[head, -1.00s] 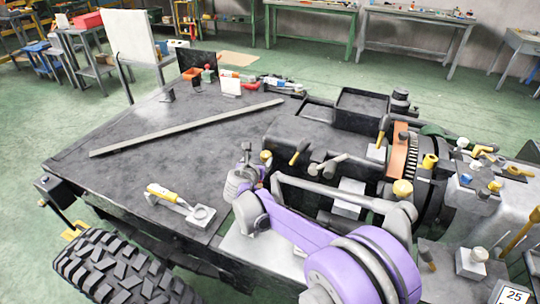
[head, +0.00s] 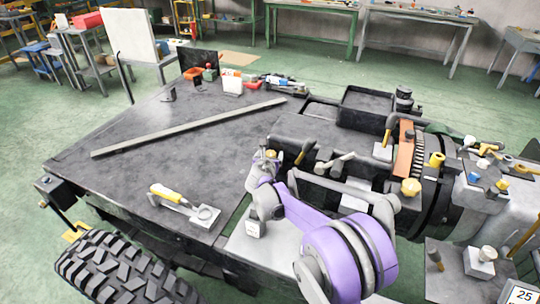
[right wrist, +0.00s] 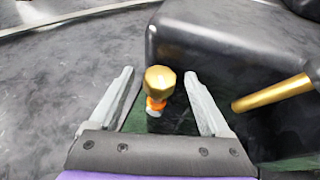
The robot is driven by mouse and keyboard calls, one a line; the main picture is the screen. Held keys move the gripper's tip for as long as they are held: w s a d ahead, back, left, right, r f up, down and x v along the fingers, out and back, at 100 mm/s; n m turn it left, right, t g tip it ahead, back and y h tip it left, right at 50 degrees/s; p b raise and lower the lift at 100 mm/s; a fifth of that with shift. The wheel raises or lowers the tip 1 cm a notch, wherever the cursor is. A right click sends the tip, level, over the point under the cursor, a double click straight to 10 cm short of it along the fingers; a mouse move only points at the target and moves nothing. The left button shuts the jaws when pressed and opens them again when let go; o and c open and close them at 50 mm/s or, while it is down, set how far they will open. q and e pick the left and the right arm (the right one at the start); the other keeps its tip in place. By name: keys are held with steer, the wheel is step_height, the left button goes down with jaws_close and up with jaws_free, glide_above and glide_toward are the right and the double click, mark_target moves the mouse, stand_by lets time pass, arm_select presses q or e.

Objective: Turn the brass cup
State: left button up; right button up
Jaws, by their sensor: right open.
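The brass cup (right wrist: 160,79) is a small gold, faceted cap with an orange ring and a pale piece below it, seen in the right wrist view. It lies between the two spread fingers of my right gripper (right wrist: 162,88), with a gap on each side. In the head view the brass cup (head: 270,154) shows as a small gold spot at the tip of my right gripper (head: 266,161), which partly hides it. My right gripper is open and holds nothing. My left gripper is not in view.
A black block (right wrist: 215,50) stands close to the right finger, and a brass rod (right wrist: 270,95) sticks out there. The engine (head: 330,130) carries other brass caps and handles. A yellow-handled tool (head: 175,198) lies on the dark bed, with a long bar (head: 190,127) behind it.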

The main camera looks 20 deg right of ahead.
steer(key=shift+w+d, duration=0.1)
steer(key=shift+w, duration=0.1)
steer(key=shift+c, duration=0.2)
jaws_close()
steer(key=shift+w+a+m+g+h, duration=0.1)
steer(key=shift+a+m+g+h, duration=0.1)
steer(key=shift+m+g+h, duration=1.1)
steer(key=shift+m+h, duration=0.1)
steer(key=shift+m, duration=0.2)
steer(key=shift+o, duration=0.2)
jaws_free()
